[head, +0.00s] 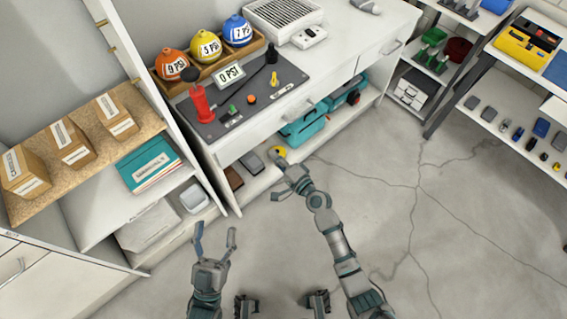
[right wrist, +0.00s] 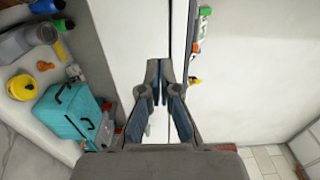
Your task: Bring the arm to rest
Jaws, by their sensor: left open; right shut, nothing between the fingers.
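My left gripper (head: 216,238) is in the lower left of the head view, with its two fingers spread apart and nothing between them. It is above the floor in front of the shelving. My right gripper (head: 276,173) is reached forward near the front of the white workbench's lower shelf. The right wrist view shows the right gripper (right wrist: 161,78) with its fingertips together and nothing held. A pale cabinet surface (right wrist: 136,35) is behind the fingertips in that view. I cannot tell how far away it is.
The white workbench (head: 345,30) carries numbered balls and a dark mat (head: 215,123). Teal cases (head: 303,129) lie on its lower shelf. A shelf with boxes (head: 150,163) stands left. More shelving (head: 515,125) stands right. Open cracked floor (head: 450,220) is at right.

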